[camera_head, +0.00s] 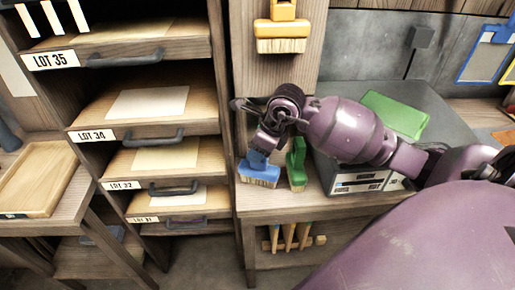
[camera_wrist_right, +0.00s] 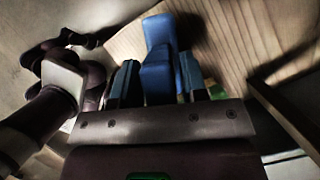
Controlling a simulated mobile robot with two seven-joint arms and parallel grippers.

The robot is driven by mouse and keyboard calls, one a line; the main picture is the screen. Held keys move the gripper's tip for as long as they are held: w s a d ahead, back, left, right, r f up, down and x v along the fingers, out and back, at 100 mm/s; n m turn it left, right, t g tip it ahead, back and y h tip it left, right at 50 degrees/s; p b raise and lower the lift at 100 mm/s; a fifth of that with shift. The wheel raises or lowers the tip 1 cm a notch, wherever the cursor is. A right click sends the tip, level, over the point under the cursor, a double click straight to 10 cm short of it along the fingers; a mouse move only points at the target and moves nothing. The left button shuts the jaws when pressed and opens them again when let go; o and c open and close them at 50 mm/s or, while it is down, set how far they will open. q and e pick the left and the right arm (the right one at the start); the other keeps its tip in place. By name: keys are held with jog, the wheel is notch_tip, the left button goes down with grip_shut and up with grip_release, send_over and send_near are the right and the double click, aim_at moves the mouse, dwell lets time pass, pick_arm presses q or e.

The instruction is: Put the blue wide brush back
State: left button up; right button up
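The blue wide brush (camera_head: 260,170) is upright, bristles down, at the left end of the bench, left of a green brush (camera_head: 297,164). My right gripper (camera_head: 266,143) comes down over its handle from above. In the right wrist view the blue handle (camera_wrist_right: 158,78) lies between the two fingers of the right gripper (camera_wrist_right: 160,85), with little or no gap at either side. I cannot tell whether the fingers press on it. The bristles are at or close to the bench top.
A yellow brush (camera_head: 282,28) hangs on the wooden post (camera_head: 262,75) above the bench. A grey box with a green pad (camera_head: 395,114) stands right of the brushes. A drawer rack (camera_head: 150,142) stands at the left. Several wooden handles (camera_head: 290,237) show under the bench.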

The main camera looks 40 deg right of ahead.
jog(key=shift+o, duration=1)
jog(key=p+v, duration=0.1)
jog(key=v, duration=1.1)
jog(key=shift+r, duration=0.15)
jog(key=shift+a, duration=0.1)
